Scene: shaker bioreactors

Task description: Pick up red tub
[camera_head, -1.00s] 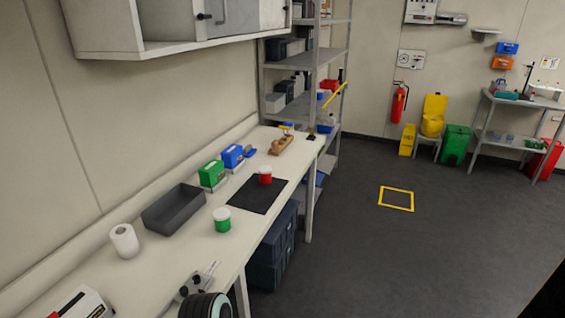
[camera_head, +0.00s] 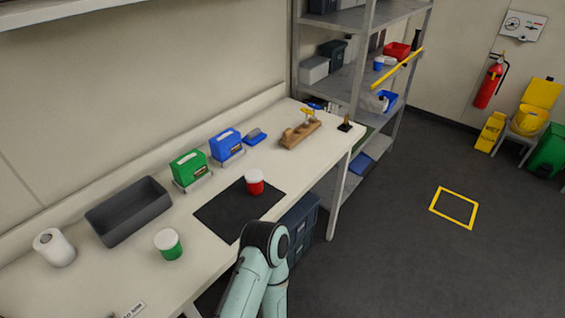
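The red tub (camera_head: 255,187), with a white lid, stands upright on the black mat (camera_head: 218,219) on the workbench. Nothing touches it that I can see. A pale green arm link of mine with a dark joint rises from the bottom middle, just in front of the mat. Neither of my grippers shows in the head view, so I cannot see whether they are open or shut.
A green tub (camera_head: 168,245), a grey tray (camera_head: 128,211) and a white roll (camera_head: 54,248) stand to the left. Green (camera_head: 189,168) and blue (camera_head: 227,144) boxes stand behind the mat. A wooden rack (camera_head: 300,134) is at the right. A metal shelf (camera_head: 340,83) stands past the bench end.

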